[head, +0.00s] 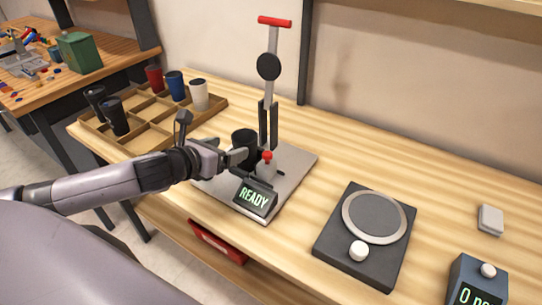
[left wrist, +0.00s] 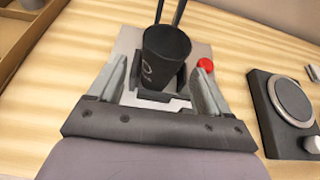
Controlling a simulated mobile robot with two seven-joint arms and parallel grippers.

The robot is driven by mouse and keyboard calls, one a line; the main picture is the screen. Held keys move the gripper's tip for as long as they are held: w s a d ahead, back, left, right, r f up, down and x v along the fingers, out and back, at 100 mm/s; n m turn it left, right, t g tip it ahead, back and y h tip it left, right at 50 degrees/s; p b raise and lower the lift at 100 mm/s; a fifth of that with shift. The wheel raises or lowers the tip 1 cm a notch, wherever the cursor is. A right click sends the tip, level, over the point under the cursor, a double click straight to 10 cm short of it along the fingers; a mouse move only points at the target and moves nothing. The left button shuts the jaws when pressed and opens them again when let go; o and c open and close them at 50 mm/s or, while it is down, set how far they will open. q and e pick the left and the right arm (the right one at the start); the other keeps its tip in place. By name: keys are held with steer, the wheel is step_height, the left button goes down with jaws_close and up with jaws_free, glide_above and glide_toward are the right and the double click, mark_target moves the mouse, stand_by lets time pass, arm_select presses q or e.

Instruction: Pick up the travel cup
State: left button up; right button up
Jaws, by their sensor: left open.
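A black travel cup (head: 243,142) stands on the laser marker's grey base plate (head: 296,163), in front of the marker's upright post (head: 269,100). In the left wrist view the cup (left wrist: 166,55) has a pale mark on its side and sits in a dark holder (left wrist: 160,93). My left gripper (head: 238,155) is at the cup. In the left wrist view its open fingers (left wrist: 160,88) are on either side of the cup and holder, with gaps visible. My right gripper is in neither view.
A wooden tray (head: 146,140) at the back left holds several cups. A red knob (head: 267,156) and a READY display (head: 254,197) are close to my left gripper. A dark device with a round plate (head: 374,217) is at the right. Bare table lies between it and the marker.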

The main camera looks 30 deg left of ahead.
arm_select(q)
steer(key=shift+w+d+r+m, duration=0.15)
steer(key=shift+w+m, duration=0.15)
steer(key=shift+w, duration=0.15)
steer(key=shift+f+x, duration=0.2)
steer(key=shift+x, duration=1.45)
steer(key=shift+f+x, duration=0.15)
steer(key=shift+x, duration=1.55)
steer(key=shift+s+d, duration=0.1)
steer(key=shift+s, duration=0.1)
steer(key=c, duration=0.4)
